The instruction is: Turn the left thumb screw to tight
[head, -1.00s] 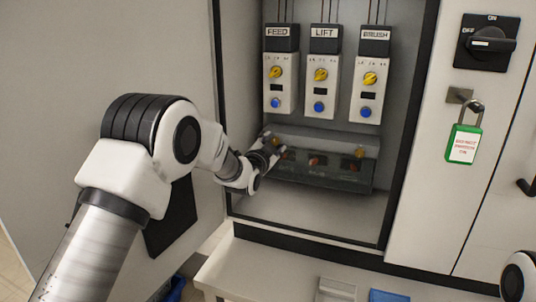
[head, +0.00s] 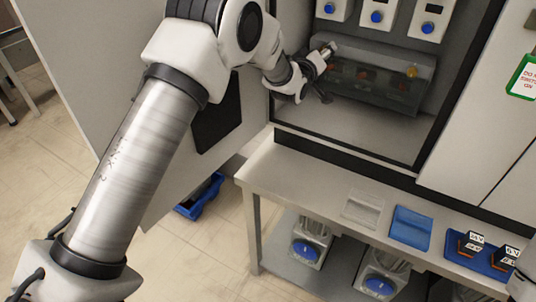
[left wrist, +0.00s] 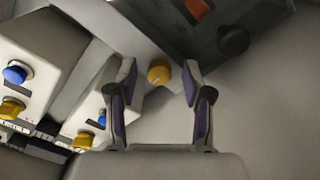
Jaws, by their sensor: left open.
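The left thumb screw, a round yellow knob (left wrist: 159,72), shows in the left wrist view between the two fingertips of my left gripper (left wrist: 160,78). The fingers stand apart on either side of it, with visible gaps. In the head view my left gripper (head: 325,58) is at the left end of the dark see-through cover (head: 375,94) and hides the left screw there. The yellow right thumb screw (head: 412,71) shows at the cover's other end. Whether the left screw is tight or loose cannot be told. My right gripper is out of view.
Control boxes with blue buttons (head: 377,16) hang above the cover. A bench (head: 300,180) below holds a clear tray (head: 362,209), a blue tray (head: 411,228) and a blue tray with dark parts (head: 480,255). A blue crate (head: 200,197) is on the floor.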

